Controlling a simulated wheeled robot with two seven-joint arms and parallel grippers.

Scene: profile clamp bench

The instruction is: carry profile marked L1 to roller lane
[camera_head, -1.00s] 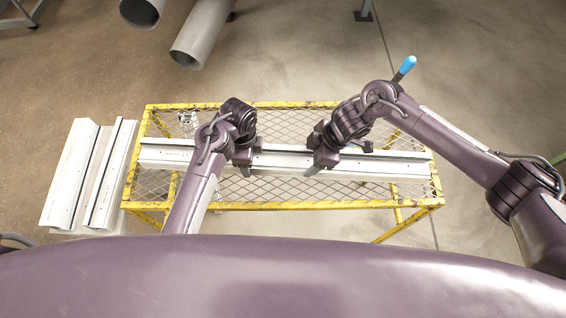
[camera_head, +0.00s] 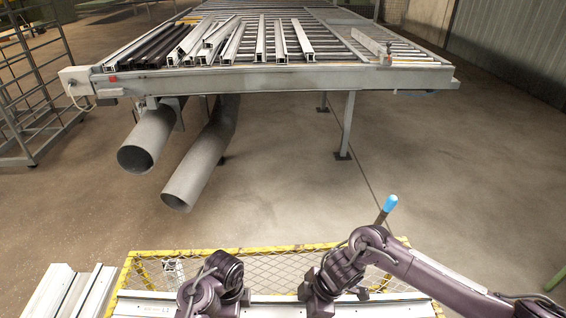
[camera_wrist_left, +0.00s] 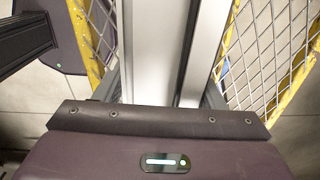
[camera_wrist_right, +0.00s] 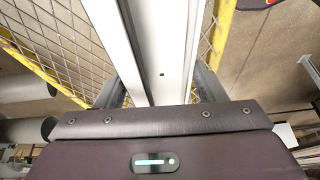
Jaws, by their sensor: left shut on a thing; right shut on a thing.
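A long white profile (camera_head: 274,304) with a dark groove lies lengthwise over the yellow mesh bench (camera_head: 187,258); I cannot read an L1 mark on it. My left gripper (camera_head: 240,299) is shut on it left of its middle. My right gripper (camera_head: 308,296) is shut on it farther right. The profile runs between the jaws in the left wrist view (camera_wrist_left: 165,50) and right wrist view (camera_wrist_right: 165,60). Whether it touches the mesh is unclear. The roller table (camera_head: 270,80) stands across the floor at the back, with bare rollers on its right part.
Several white and dark profiles (camera_head: 232,42) lie on the roller table's left and middle; a single one (camera_head: 368,42) lies farther right. Two grey pipes (camera_head: 150,140) hang under it. More white profiles (camera_head: 70,292) lie left of the bench. Open floor (camera_head: 300,200) separates bench and table.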

